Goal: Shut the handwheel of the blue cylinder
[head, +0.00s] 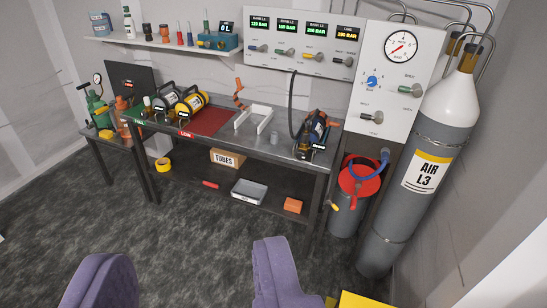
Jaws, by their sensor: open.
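A small dark blue cylinder (320,128) lies tilted at the right end of the steel bench (262,148), in a dark holder with brassy fittings at its front. A small label stands at its front. Its handwheel is too small to make out, so I cannot tell whether it is open or shut. My gripper (188,250) shows as two purple fingers at the bottom of the view. They are wide apart with only floor between them. They are well in front of the bench and not touching the cylinder.
Black and yellow cylinders (192,103) lie on the bench's left, by a red mat (212,122). A white frame (253,124) sits mid-bench. A red-lidded bin (358,182) and tall AIR L3 cylinder (423,170) stand right. Carpet (190,215) in front is clear.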

